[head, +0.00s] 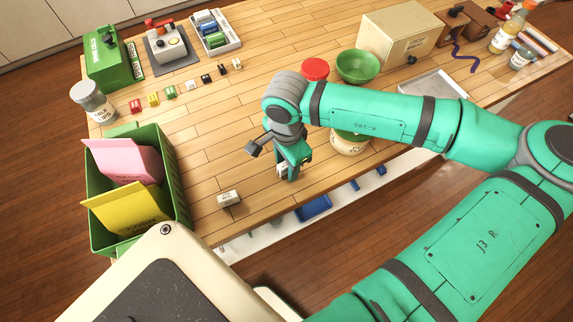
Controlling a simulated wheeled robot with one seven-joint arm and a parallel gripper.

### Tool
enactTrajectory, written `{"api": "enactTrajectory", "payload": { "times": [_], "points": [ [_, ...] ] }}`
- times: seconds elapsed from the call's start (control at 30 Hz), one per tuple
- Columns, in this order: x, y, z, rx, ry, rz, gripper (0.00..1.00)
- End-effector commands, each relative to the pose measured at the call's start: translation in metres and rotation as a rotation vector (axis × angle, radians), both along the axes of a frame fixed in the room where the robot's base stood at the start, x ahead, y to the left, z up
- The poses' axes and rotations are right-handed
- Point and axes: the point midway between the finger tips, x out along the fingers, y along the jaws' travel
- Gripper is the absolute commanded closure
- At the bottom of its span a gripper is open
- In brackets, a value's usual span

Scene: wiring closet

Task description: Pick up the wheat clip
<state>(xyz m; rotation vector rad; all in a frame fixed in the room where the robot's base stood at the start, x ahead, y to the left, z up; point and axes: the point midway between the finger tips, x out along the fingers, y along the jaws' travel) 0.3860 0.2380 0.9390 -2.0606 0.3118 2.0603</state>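A row of small coloured clips lies on the wooden table towards the back left. The pale, wheat-coloured clip (237,65) looks to be the one at the row's right end, beside dark clips (206,79). My gripper (287,172) points down over the front part of the table, well nearer the front edge than the row. A small pale patch shows at its fingertips; I cannot tell whether it is held or lies behind. The finger gap is too small to judge.
A cream block with dark marking (229,198) lies left of my gripper. A green bin (181,190) with folders stands at the left. A red-lidded jar (316,70), a green bowl (357,65) and a patterned bowl (349,143) are near my arm. The table's middle left is clear.

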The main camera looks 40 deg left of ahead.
Motion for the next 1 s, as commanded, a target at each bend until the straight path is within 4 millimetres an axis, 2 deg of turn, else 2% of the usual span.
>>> {"api": "enactTrajectory", "payload": {
  "times": [0.13, 0.17, 0.3, 0.73, 0.87, 1.0],
  "points": [
    [0.000, 0.000, 0.000, 0.000, 0.000, 0.000, 0.61],
    [0.000, 0.000, 0.000, 0.000, 0.000, 0.000, 0.66],
    [0.000, 0.000, 0.000, 0.001, 0.000, 0.000, 0.99],
    [0.000, 0.001, 0.004, 0.002, -0.002, 0.000, 1.00],
    [0.000, 0.001, 0.013, 0.002, -0.002, 0.001, 1.00],
    [0.000, 0.001, 0.033, 0.001, -0.003, 0.003, 1.00]
  ]
}}
